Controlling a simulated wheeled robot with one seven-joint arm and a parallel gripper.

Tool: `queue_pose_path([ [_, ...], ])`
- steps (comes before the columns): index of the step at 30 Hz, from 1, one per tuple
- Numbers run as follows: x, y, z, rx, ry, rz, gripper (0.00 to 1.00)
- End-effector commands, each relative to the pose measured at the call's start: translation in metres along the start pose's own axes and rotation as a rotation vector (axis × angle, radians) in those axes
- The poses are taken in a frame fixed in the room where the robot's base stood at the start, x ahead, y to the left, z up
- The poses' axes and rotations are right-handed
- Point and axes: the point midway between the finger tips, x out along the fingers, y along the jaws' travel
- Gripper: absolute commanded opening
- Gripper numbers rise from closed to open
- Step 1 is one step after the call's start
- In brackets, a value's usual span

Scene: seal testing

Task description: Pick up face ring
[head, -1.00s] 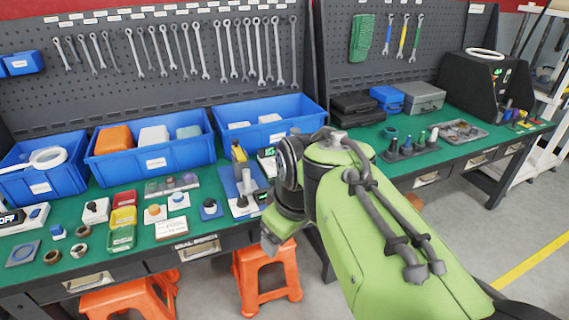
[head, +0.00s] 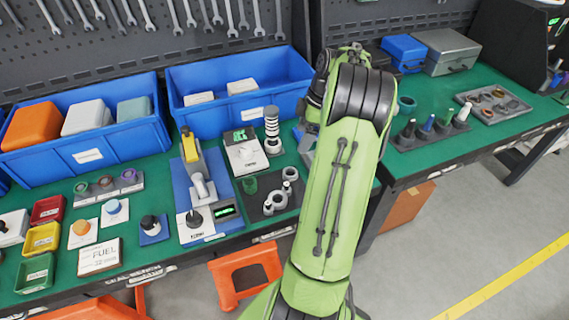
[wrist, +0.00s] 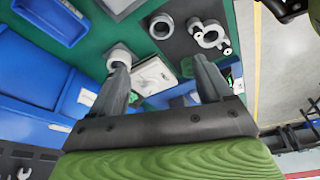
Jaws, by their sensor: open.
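Several rings and ringed parts lie on a dark mat (head: 257,212) on the green bench; which one is the face ring I cannot tell for sure. In the head view a green ring (head: 250,185) and a pale ring (head: 290,173) are on it, with a grey ringed part (head: 275,203) in front. In the wrist view a grey ring (wrist: 161,27) and the ringed part (wrist: 208,36) lie beyond my fingertips. My gripper (wrist: 160,72) is open and empty, above the bench. In the head view my arm largely hides it.
A black-and-white banded post (head: 272,130) stands beside a white device (head: 245,152) with a green display. Blue bins (head: 205,112) line the back. A yellow-topped tester (head: 190,150) stands left of the mat. On the right bench are upright pegs (head: 427,128) and a ring tray (head: 493,103).

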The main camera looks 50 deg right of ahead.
Motion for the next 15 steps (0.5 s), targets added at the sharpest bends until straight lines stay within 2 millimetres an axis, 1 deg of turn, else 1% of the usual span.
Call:
queue_pose_path([
  [1,0.015,-0.001,0.0,-0.001,0.0,-0.006,0.79],
  [3,0.034,-0.001,0.0,0.001,0.0,-0.007,0.79],
  [9,0.082,-0.001,0.001,0.001,-0.001,-0.005,0.79],
  [12,0.095,-0.001,0.0,0.001,-0.001,-0.003,0.79],
  [15,0.102,-0.001,0.001,0.002,-0.001,-0.003,0.79],
])
